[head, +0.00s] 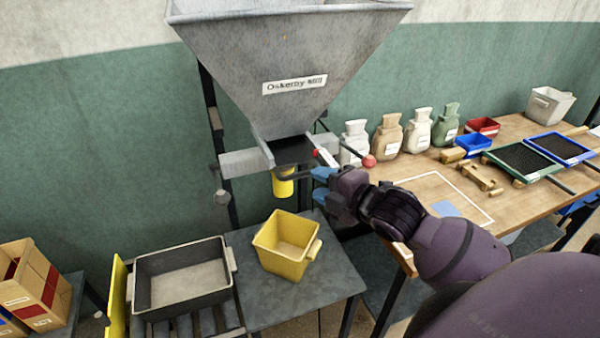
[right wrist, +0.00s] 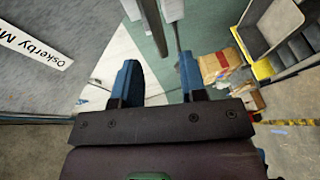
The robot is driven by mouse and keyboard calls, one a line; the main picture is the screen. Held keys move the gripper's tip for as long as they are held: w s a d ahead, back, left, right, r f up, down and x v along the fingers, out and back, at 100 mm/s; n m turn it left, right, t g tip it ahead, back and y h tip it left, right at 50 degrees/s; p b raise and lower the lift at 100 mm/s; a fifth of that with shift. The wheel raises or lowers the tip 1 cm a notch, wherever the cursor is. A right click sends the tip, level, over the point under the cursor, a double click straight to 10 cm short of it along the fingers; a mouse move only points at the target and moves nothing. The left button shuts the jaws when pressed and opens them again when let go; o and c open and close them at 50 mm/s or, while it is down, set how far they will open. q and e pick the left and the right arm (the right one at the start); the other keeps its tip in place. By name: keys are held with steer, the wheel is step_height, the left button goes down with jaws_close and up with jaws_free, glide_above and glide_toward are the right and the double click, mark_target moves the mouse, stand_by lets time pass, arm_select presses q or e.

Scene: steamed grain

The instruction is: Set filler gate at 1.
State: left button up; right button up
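The grey filler hopper (head: 290,60), labelled Oskerby Mill, hangs at the top centre in the head view. Below its dark outlet are a yellow spout (head: 283,182) and a dark bar (head: 297,176). A red ball knob (head: 368,161) shows just right of the outlet, above my right wrist. My right gripper (head: 321,184) is beside the outlet, with its blue fingertips near the bar's end; I cannot tell whether they touch it. In the right wrist view the fingers (right wrist: 159,82) stand apart, with nothing clearly gripped. The gate's scale reading is not legible. My left gripper is not in view.
A yellow bin (head: 287,245) stands on the grey table below the spout, beside a dark tray (head: 182,278). Several sacks (head: 388,134) and shallow trays (head: 525,160) stand on the wooden bench at right. A cardboard box (head: 35,285) is at far left.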

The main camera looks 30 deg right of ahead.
mark_target(303, 175)
steer(key=x, duration=0.6)
steer(key=shift+w+a+p, duration=0.1)
steer(key=shift+w+p, duration=0.2)
steer(key=shift+p, duration=0.05)
jaws_close()
